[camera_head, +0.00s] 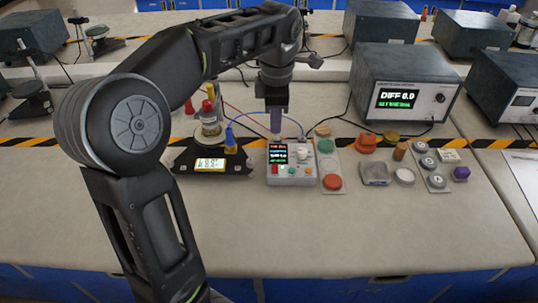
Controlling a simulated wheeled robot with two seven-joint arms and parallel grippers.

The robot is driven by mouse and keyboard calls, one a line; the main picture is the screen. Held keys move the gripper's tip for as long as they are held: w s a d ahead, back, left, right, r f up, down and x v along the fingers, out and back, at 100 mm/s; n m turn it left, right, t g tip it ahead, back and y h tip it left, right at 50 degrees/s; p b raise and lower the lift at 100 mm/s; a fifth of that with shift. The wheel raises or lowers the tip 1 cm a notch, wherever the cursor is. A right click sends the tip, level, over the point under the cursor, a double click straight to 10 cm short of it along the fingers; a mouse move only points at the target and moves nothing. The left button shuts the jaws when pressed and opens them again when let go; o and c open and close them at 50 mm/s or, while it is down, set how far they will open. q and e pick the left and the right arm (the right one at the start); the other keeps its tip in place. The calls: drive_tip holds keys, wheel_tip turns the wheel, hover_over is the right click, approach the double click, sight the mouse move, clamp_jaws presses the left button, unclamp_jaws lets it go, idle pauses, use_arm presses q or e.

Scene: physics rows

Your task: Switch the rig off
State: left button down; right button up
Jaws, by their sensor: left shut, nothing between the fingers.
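The rig's small grey control box (290,178) sits on the bench near the middle of the view. It has a dark screen with coloured lines, a pale knob, a red part at its lower left and small buttons along the front. My left arm comes in from the left and arches over the bench. My left gripper (276,131) points down at the back edge of the box, shut and empty. I cannot tell whether it touches the box. My right gripper is out of view.
A panel with a green and a red button (332,182) stands right of the box. Further right are an orange piece (366,143), a white round dish (404,175) and a purple piece (460,173). A grey instrument (405,87) reads "DIFF 0.0". The front bench is clear.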

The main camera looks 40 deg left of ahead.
use_arm(q)
approach(275, 165)
drive_tip(key=f, duration=0.3)
drive_tip(key=f+p, duration=0.1)
drive_tip(key=f, duration=0.2)
drive_tip(key=shift+w+a+f, duration=0.1)
drive_tip(key=shift+w+f, duration=0.15)
drive_tip(key=shift+f, duration=0.2)
idle(0.4)
